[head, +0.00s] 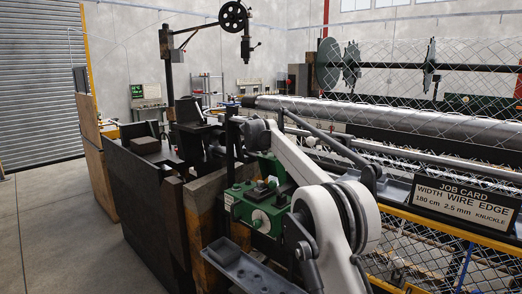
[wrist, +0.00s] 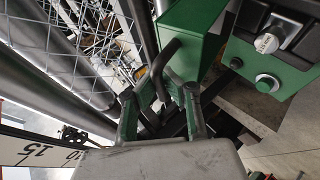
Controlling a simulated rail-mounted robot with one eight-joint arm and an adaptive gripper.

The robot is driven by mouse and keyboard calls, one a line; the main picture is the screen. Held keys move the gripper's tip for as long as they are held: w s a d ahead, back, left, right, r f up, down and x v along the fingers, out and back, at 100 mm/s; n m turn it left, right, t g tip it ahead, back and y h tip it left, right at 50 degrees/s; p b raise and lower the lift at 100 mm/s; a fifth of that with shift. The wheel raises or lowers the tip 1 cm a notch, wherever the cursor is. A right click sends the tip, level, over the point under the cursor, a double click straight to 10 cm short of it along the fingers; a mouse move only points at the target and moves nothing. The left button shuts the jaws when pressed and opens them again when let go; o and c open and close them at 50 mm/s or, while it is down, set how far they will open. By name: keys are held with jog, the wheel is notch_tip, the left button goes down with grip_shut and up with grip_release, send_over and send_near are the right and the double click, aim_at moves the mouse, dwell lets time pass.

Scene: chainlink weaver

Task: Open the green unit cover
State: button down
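The green unit (head: 240,205), with a pale knob on its front, stands beside the machine in the head view. A green box-shaped part, which looks like its cover (wrist: 194,42), is at the top middle of the wrist view. A dark bent handle (wrist: 160,68) stands out from its left side. My gripper (wrist: 161,84) is open, with one finger on each side of the handle's lower end. I cannot tell whether either finger touches it. In the head view my arm hides the gripper and part of the unit. The cover looks shut, though its edges are partly hidden.
A green panel with knobs (wrist: 268,83) is right of the cover. Chain-link mesh (wrist: 85,62) and rollers lie to the left. In the head view a job card sign (head: 465,202) stands at the right, and open floor (head: 45,225) lies at the left.

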jog(key=shift+w+d+r+p, duration=0.15)
jog(key=shift+w+d+p, duration=0.15)
jog(key=shift+w+d, duration=0.25)
jog(key=shift+w+d+r+p, duration=0.15)
jog(key=shift+w+d+p, duration=0.15)
jog(key=shift+w, duration=0.3)
jog(key=c, duration=2.4)
grip_release()
